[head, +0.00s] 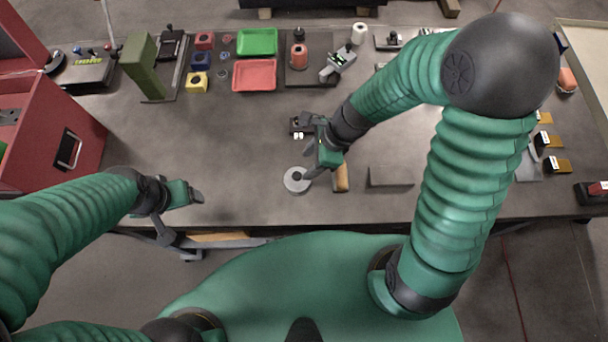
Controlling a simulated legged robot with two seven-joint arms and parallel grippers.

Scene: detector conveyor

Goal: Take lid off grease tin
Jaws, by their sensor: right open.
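I cannot tell the lid apart from the body at this size. My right gripper (308,148) is open, just above and to the right of the tin, with one finger close to its upper right rim; I cannot tell whether it touches. My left gripper (192,199) is at the table's front edge, left of and apart from the tin; its jaw opening does not show clearly.
A wooden-handled tool (341,178) and a grey block (391,176) lie right of the tin. A small black item (298,127) lies behind it. Green (257,41) and red (255,75) trays stand at the back. A red toolbox (60,130) stands left. The table's middle left is clear.

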